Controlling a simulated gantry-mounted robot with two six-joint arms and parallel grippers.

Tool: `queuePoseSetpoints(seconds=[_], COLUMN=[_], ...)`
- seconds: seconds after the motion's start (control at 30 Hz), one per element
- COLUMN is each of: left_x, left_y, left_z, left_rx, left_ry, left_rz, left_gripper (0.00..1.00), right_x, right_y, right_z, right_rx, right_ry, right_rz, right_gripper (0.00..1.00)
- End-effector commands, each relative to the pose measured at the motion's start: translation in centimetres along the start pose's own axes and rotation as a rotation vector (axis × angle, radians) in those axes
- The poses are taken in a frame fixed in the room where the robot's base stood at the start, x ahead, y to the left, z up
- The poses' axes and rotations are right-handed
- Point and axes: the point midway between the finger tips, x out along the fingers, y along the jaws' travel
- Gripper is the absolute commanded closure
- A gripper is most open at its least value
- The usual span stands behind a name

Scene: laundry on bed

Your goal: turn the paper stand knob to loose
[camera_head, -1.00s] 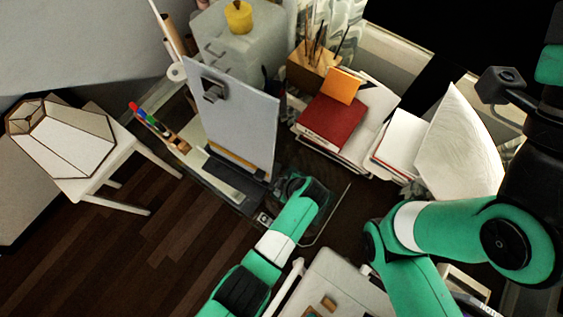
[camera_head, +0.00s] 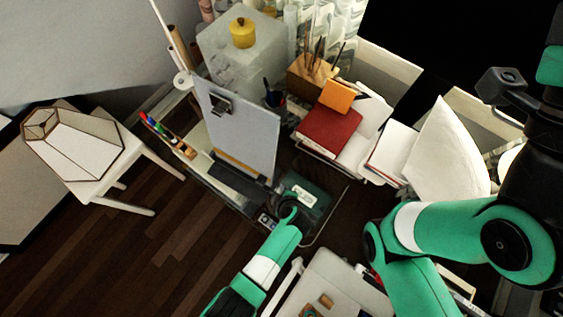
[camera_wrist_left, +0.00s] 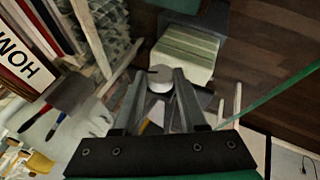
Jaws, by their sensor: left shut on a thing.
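The paper stand (camera_head: 240,125) is an upright grey-white board with a dark clip at its top, left of centre in the head view. My left arm reaches in from below, and my left gripper (camera_wrist_left: 162,82) is near the stand's lower right side. In the left wrist view the gripper is shut on a small round pale knob (camera_wrist_left: 161,77) between its fingertips. The head view does not show the knob clearly, and its turn angle cannot be read. My right arm is folded at the right of the head view; its gripper is not in view.
Red and white books (camera_head: 329,131) with an orange box (camera_head: 338,96) lie right of the stand. A marker holder (camera_head: 180,146) is left of it. A dark green case (camera_head: 309,197) lies by the left wrist.

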Motion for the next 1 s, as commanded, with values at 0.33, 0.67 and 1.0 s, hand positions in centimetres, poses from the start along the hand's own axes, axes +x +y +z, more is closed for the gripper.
queuePoseSetpoints(seconds=[0.33,0.67,1.0], left_x=[0.03,0.14,0.16], left_y=[-0.49,-0.62,-0.62], left_z=[0.02,0.03,0.01], left_rx=[-0.091,-0.133,-0.137], left_ry=[-0.019,-0.026,-0.025], left_rz=[0.214,0.307,0.314], left_gripper=[1.0,1.0,1.0], right_x=[1.29,1.25,1.25], right_y=[0.01,0.0,0.01], right_z=[-1.17,-1.13,-1.13], right_rx=[0.0,0.0,0.0], right_ry=[-0.001,-0.001,0.0], right_rz=[0.0,0.0,0.0], right_gripper=[0.5,0.5,0.5])
